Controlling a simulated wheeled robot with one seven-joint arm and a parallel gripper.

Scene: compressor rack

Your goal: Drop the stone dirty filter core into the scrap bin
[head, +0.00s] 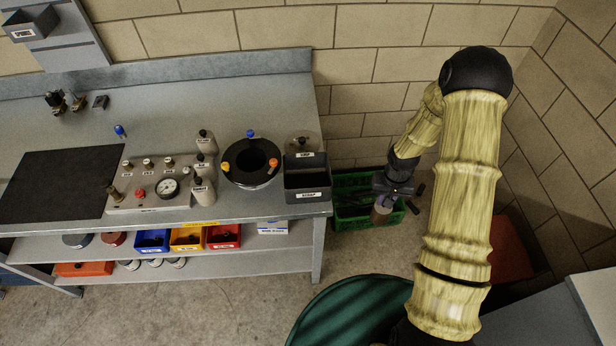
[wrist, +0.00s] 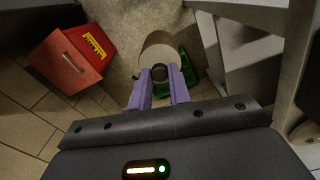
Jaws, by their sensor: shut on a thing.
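My gripper (head: 394,190) is right of the bench, above the green crate. In the wrist view its purple fingers (wrist: 160,92) are shut on the dark knob of a stone-coloured filter core (wrist: 160,49). The core also shows in the head view (head: 381,214), hanging under the gripper and overlapping the crate in the picture. I cannot tell its exact height over the crate. A dark open bin (head: 308,184), with a white label that seems to read SCRAP, stands at the bench's right end, to the left of my gripper.
The green crate (head: 350,222) sits on the floor beside the bench (head: 240,105). A round black housing (head: 251,180) with coloured knobs and pale bottles (head: 204,190) stand left of the dark bin. A red toolbox (wrist: 70,60) and a green round thing (head: 345,315) are nearby.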

